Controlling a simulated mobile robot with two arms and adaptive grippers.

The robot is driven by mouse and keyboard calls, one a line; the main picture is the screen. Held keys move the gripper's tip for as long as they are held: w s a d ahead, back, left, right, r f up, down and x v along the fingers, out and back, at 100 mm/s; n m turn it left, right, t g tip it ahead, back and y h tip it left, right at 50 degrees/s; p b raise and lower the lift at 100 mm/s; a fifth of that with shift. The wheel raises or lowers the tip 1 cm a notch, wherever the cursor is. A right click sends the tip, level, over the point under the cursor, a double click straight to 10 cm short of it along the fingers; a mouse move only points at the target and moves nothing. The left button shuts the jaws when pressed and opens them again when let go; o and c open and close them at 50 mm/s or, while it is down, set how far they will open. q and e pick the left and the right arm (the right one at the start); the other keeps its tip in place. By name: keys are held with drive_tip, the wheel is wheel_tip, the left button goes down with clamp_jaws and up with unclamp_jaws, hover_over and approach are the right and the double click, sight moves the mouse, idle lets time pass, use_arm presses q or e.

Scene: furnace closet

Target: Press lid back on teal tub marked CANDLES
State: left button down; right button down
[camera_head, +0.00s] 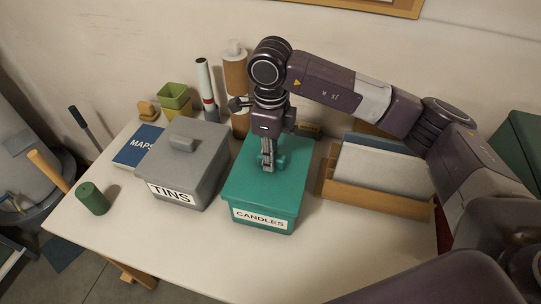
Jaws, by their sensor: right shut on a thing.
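The teal tub (262,217) with a white CANDLES label stands on the table, right of the middle. Its teal lid (250,180) lies over the top of the tub; from this angle I cannot tell whether it is fully seated. My right gripper (268,163) points down from above and is shut on the lid's knob, which is mostly hidden between the fingers. My left gripper is not in view.
A grey tub (182,190) marked TINS stands left of the teal one. A wooden rack (375,194) with papers is close on the right. Bottles and a tube (206,84) stand behind. The front of the table (185,245) is clear.

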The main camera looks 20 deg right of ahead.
drive_tip(key=shift+f+b, duration=0.55)
drive_tip(key=shift+f, duration=0.15)
drive_tip(key=c, duration=1.7)
unclamp_jaws()
wheel_tip(320, 180, up, 12)
drive_tip(key=shift+r, duration=0.1)
drive_tip(key=shift+s, duration=0.1)
